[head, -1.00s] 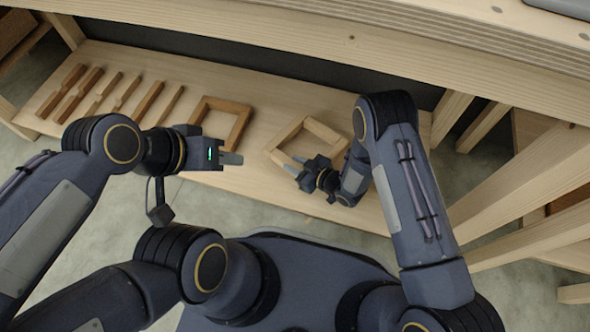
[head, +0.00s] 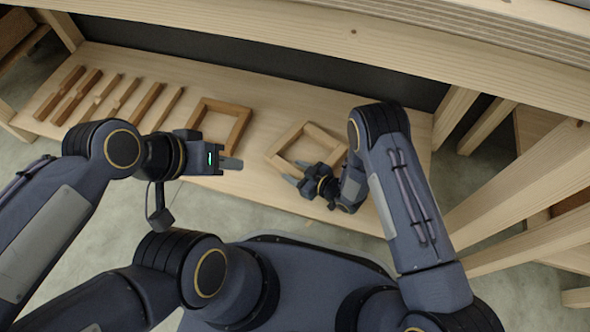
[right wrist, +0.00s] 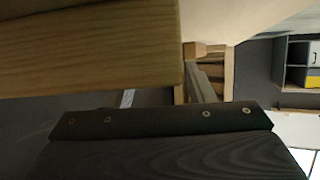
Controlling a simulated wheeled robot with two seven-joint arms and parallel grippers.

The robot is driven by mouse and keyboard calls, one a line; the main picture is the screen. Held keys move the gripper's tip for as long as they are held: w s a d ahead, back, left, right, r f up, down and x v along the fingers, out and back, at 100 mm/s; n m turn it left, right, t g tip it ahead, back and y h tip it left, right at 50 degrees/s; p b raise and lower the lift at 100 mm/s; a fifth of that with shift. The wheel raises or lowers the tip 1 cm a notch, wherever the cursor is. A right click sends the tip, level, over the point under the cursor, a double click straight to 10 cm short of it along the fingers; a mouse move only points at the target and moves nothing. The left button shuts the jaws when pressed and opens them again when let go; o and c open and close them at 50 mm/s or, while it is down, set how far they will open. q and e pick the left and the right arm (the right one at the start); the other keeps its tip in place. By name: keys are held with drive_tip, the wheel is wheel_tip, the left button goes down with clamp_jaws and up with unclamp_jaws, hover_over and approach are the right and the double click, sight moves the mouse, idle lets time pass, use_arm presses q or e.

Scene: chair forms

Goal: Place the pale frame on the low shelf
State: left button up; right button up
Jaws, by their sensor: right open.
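The pale frame (head: 290,135) is a square of light wood at the right part of the low shelf (head: 262,184) in the head view. It looks flat on the shelf, slightly turned. My right gripper (head: 291,172) is open at the frame's near side, its fingers spread close to the near bar. Whether they touch it cannot be told. My left gripper (head: 233,163) is empty over the shelf's front edge, left of the pale frame; its finger gap is unclear. In the right wrist view a large wooden surface (right wrist: 90,50) fills the upper left; which piece it is cannot be told.
A browner square frame (head: 240,127) lies left of the pale frame. Several wooden bars (head: 122,93) lie in a row further left. A thick tabletop edge (head: 330,40) overhangs the shelf's back. Slanted wooden legs (head: 515,185) stand at the right.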

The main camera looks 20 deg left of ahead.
drive_tip(key=p+v, duration=0.4)
drive_tip(key=v, duration=0.6)
drive_tip(key=shift+s+d+r, duration=0.15)
drive_tip(key=shift+d, duration=0.15)
drive_tip(key=shift+s+d+r, duration=0.1)
drive_tip(key=shift+s+d, duration=0.1)
drive_tip(key=shift+d, duration=0.15)
